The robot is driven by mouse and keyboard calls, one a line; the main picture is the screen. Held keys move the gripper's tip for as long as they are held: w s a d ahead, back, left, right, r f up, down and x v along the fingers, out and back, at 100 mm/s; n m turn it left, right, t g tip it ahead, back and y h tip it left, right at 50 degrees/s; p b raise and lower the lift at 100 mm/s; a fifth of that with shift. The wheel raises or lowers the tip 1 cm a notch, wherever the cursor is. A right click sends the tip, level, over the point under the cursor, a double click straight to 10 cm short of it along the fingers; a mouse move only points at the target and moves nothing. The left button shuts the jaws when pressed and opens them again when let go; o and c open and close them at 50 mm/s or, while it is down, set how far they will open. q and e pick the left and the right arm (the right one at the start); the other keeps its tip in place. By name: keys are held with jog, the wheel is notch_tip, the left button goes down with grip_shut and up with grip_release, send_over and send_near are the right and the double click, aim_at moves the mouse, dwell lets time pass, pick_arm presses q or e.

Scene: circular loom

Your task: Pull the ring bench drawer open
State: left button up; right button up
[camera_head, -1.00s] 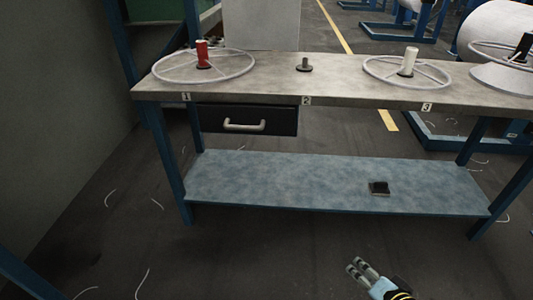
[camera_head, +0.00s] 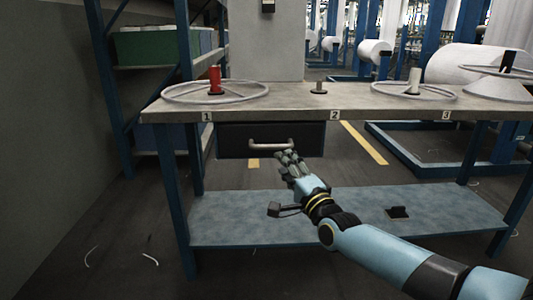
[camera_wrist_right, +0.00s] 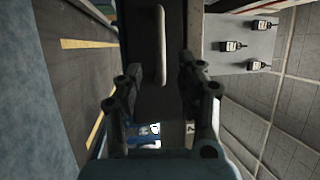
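The ring bench drawer (camera_head: 232,142) has a dark front and sits under the left part of the bench top, its front close beneath the edge. Its pale bar handle (camera_head: 270,145) is on the front. My right gripper (camera_head: 287,160) is just in front of and slightly below the right part of the handle. In the right wrist view the handle (camera_wrist_right: 160,45) stands upright ahead, in line with the gap between the open fingers (camera_wrist_right: 161,68). I see no contact. My left gripper is not in view.
The bench top (camera_head: 300,98) carries a wheel with a red spool (camera_head: 215,80), a short peg (camera_head: 318,87) and a wheel with a white spool (camera_head: 414,80). A blue lower shelf (camera_head: 235,225) with a small dark object (camera_head: 397,212) lies below my arm.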

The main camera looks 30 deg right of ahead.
aim_at(271, 147)
jog(key=b+x, duration=0.2)
jog(key=x, duration=0.6)
jog(key=shift+w+f+b, duration=0.1)
jog(key=shift+w+b, duration=0.15)
jog(key=shift+b, duration=0.05)
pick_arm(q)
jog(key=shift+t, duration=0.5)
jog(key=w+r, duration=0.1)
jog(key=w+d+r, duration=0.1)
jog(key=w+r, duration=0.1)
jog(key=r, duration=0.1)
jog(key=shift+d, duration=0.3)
pick_arm(e)
jog(key=shift+w+d, duration=0.1)
jog(key=shift+w, duration=0.15)
grip_shut()
